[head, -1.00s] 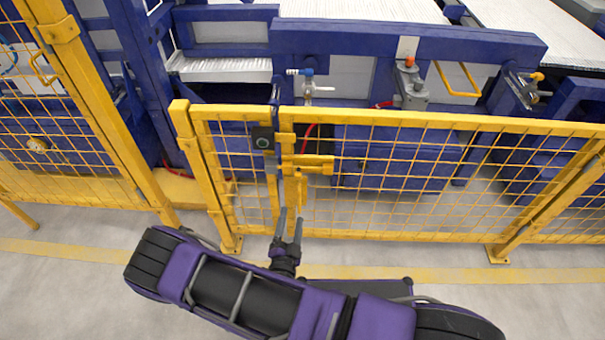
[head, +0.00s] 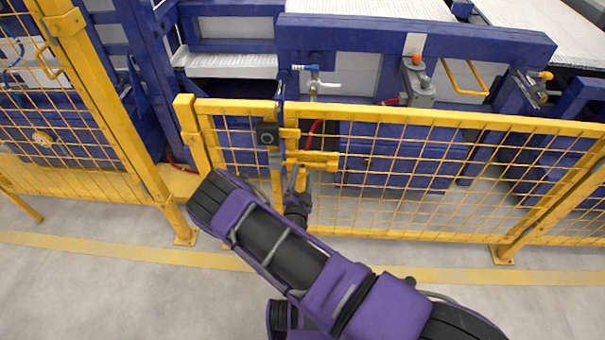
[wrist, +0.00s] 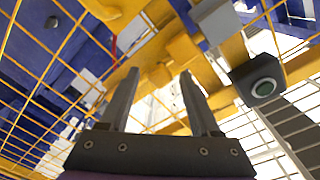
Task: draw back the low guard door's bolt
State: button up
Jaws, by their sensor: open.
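The low guard door (head: 420,116) is yellow mesh in a yellow frame, standing upright across the head view. Its yellow bolt (head: 318,158) lies level near the door's left upright, with a yellow handle part hanging below it. My gripper (head: 299,178) is open, just below the bolt, its fingers pointing up. My arm hides its base and part of the mesh. In the wrist view, my two grey fingers (wrist: 158,75) stand apart, with yellow bolt parts (wrist: 182,48) beyond and between their tips. I cannot tell whether they touch.
A dark box with a round button (head: 267,134) sits just left of the bolt; it also shows in the wrist view (wrist: 263,87). A taller yellow mesh fence (head: 95,100) stands at the left. Blue machinery (head: 410,40) stands behind the door. The floor in front is open.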

jog(key=shift+w, duration=0.7)
jog(key=shift+d, duration=0.1)
grip_shut()
dwell(0.9)
